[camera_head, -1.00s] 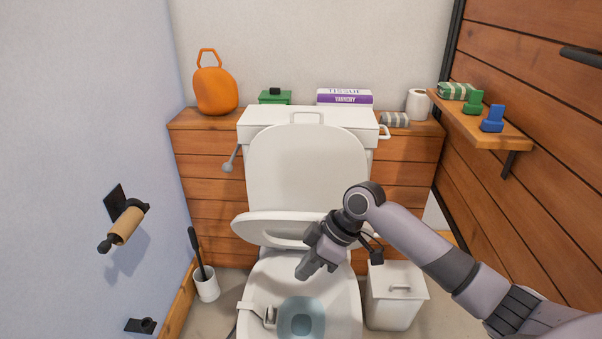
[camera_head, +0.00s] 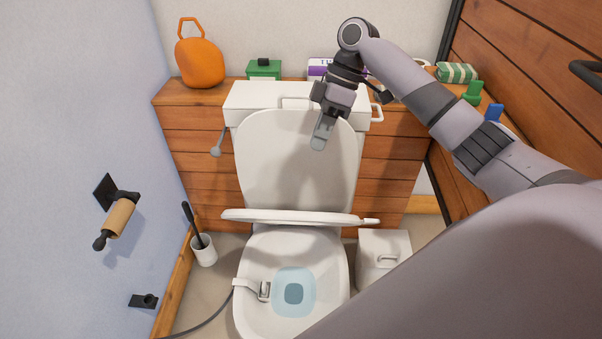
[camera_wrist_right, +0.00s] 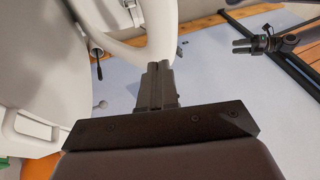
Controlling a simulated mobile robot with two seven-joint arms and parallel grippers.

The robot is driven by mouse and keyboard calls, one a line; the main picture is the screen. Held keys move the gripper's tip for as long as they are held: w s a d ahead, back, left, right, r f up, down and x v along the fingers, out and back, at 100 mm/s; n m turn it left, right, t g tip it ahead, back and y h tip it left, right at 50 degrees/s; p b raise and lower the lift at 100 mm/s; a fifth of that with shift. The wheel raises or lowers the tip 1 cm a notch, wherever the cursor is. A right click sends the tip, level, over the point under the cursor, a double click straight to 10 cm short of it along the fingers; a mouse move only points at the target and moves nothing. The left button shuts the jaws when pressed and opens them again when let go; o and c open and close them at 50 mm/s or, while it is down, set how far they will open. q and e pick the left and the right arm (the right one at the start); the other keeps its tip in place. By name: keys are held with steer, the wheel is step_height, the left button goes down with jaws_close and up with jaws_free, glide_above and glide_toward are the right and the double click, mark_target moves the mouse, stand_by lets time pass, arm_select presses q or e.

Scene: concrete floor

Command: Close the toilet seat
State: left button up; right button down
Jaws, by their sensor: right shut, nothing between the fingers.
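The white toilet has its lid (camera_head: 260,170) standing upright against the cistern (camera_head: 262,97). The seat (camera_head: 285,216) shows nearly edge-on at the lid's foot, tilted up off the bowl rim (camera_head: 248,318). The bowl is open, with water (camera_head: 293,293) visible inside. My right gripper (camera_head: 319,146) is shut and empty, in front of the lid's upper right part; contact is unclear. In the right wrist view its closed fingers (camera_wrist_right: 158,82) point toward white curved toilet parts.
A wooden panelled ledge (camera_head: 180,92) behind holds an orange container (camera_head: 200,64) and a green box (camera_head: 264,69). A white bin (camera_head: 384,250) stands right of the bowl, a toilet brush (camera_head: 204,248) left. A paper-roll holder (camera_head: 118,218) is on the left wall. A shelf juts from the right wall.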

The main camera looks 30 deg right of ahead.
glide_toward(300, 219)
steer(key=w+f, duration=0.1)
steer(key=f, duration=0.1)
steer(key=w+a+f, duration=0.1)
steer(key=f, duration=0.1)
steer(key=shift+w+a, duration=0.2)
steer(key=shift+s+a+f, duration=0.3)
steer(key=shift+s+f, duration=0.05)
steer(key=shift+s, duration=0.05)
steer(key=shift+f, duration=0.1)
